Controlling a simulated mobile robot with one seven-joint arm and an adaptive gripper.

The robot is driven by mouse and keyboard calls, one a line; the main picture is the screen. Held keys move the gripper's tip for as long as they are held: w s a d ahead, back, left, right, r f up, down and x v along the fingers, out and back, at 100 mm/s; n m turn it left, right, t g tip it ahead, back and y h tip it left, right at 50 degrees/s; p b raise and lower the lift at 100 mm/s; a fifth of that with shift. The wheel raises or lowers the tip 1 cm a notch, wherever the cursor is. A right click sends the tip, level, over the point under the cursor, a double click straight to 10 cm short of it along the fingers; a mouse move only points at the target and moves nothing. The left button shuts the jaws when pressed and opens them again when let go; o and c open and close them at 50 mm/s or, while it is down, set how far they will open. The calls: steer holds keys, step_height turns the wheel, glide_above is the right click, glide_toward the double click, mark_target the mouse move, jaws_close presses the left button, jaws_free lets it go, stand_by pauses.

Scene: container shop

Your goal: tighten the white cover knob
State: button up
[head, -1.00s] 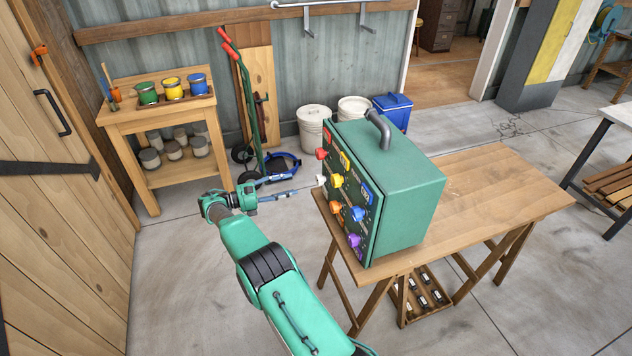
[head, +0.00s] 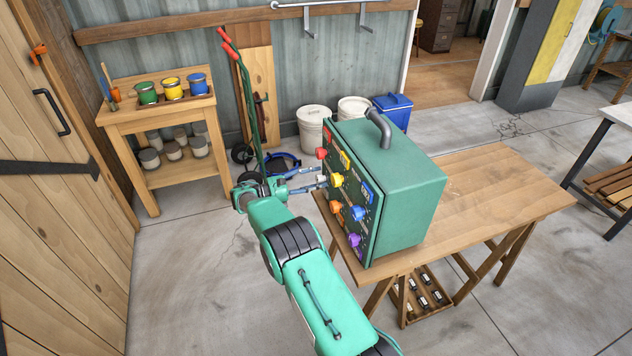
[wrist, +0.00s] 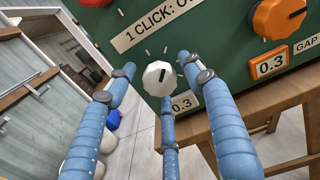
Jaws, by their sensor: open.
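The white cover knob (wrist: 159,78) has a dark pointer line and sits on the dark green panel of the green box, above a label reading 0.3. In the head view the knob (head: 321,182) is at the panel's left edge. My gripper (head: 319,177) points at it from the left. In the wrist view my gripper (wrist: 160,77) has three blue fingers spread around the knob, with visible gaps; it is open and holds nothing. The green box (head: 405,190) stands upright on a wooden table.
An orange knob (wrist: 279,17) with a 0.3 label is to the right on the panel. Red, yellow, blue and purple knobs (head: 355,241) are also on it. The wooden table (head: 490,190) is bare right of the box. A hand truck (head: 246,100) stands behind my gripper.

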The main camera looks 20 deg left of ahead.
steer(key=c, duration=1.2)
steer(key=shift+m+b, duration=0.4)
steer(key=m+b, duration=0.3)
steer(key=m, duration=0.1)
steer(key=shift+f, duration=0.15)
steer(key=shift+m+b, duration=0.35)
steer(key=shift+m, duration=1.75)
steer(key=o, duration=1.2)
